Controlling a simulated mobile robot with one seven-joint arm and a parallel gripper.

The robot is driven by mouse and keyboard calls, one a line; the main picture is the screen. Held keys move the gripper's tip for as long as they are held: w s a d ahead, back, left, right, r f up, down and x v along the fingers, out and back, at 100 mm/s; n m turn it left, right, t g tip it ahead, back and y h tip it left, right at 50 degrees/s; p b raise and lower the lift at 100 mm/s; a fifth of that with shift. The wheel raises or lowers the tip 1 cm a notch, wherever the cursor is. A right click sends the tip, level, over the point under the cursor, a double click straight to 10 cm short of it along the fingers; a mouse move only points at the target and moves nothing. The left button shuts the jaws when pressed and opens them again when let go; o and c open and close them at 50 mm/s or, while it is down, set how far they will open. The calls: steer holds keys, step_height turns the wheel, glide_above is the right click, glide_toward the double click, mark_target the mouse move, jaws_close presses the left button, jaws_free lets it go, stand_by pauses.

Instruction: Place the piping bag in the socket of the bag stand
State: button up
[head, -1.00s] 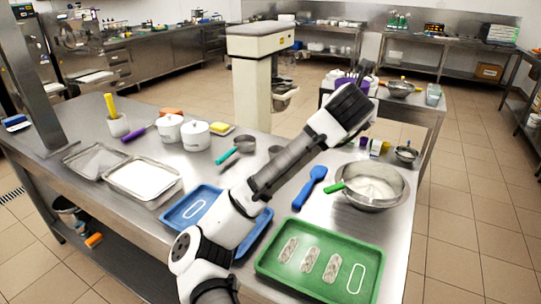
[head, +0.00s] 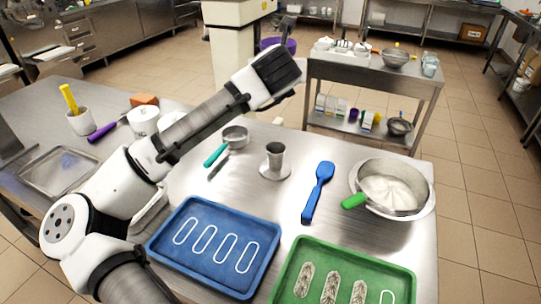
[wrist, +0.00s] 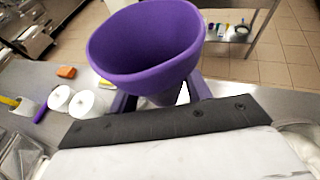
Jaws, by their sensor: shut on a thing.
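The piping bag is purple with a wide open mouth; it fills the upper middle of the wrist view (wrist: 150,45). My gripper (wrist: 160,98) is shut on it, with a finger on each side. In the head view, part of the purple bag (head: 272,44) shows beside my gripper (head: 288,28), above the far side of the table. The bag stand (head: 275,154) is a small grey metal cup on a round pale base, upright on the table. My gripper and the bag are raised and apart from it. The bag's tip is hidden.
A blue tray (head: 205,268) and a green tray (head: 310,250) lie at the front. A blue spatula (head: 319,185) and a steel bowl (head: 428,203) are right of the stand. A small pan (head: 235,135) with a teal handle is left of it.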

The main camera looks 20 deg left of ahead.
steer(key=shift+a+f, duration=0.15)
steer(key=shift+f, duration=0.1)
step_height(320, 180, down, 19)
steer(key=p, duration=0.3)
steer(key=shift+f+p, duration=0.2)
steer(key=shift+p, duration=0.2)
steer(key=shift+f, duration=0.3)
steer(key=o, duration=1)
steer(key=shift+c, duration=0.2)
